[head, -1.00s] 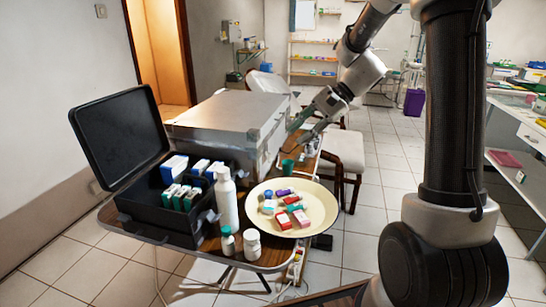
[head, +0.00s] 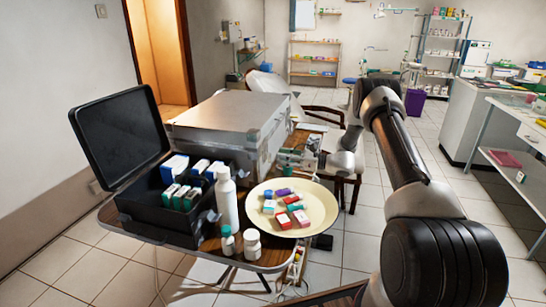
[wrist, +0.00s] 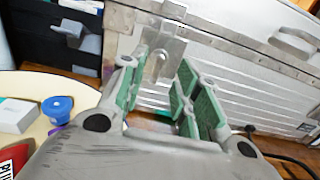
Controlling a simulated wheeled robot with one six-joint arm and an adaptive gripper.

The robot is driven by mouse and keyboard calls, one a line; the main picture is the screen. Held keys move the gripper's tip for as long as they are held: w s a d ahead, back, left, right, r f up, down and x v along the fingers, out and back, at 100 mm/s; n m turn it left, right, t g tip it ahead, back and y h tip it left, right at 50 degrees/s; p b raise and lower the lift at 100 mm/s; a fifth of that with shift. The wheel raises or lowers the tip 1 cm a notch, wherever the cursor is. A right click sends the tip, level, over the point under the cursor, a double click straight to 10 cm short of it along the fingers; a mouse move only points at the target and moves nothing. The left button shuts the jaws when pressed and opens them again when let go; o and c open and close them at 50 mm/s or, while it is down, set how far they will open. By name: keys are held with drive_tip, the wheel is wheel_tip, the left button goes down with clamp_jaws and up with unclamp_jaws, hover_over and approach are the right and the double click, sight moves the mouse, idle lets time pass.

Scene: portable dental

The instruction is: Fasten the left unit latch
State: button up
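The unit is a silver metal case (head: 225,117) on the brown table, with its lid down. Its ribbed front (wrist: 225,60) fills the upper part of the wrist view. The left unit latch (wrist: 160,58) is a grey metal clasp on that front, at the lid seam. I cannot tell whether it is fastened. My gripper (wrist: 165,78) is open, its green-padded fingers pointing at the case front. The latch shows between and just beyond the fingers, with no clear contact. In the head view my gripper (head: 290,156) is beside the case's right-hand face and hides part of it.
A cream round tray (head: 324,223) with several small boxes stands close to my gripper. A black open case (head: 155,219) with boxes and a white bottle (head: 227,203) are to the left. A case handle (wrist: 295,40) is right of the latch. A chair stands behind my arm.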

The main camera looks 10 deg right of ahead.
sight(269, 157)
drive_tip(key=shift+x, duration=2.4)
clamp_jaws()
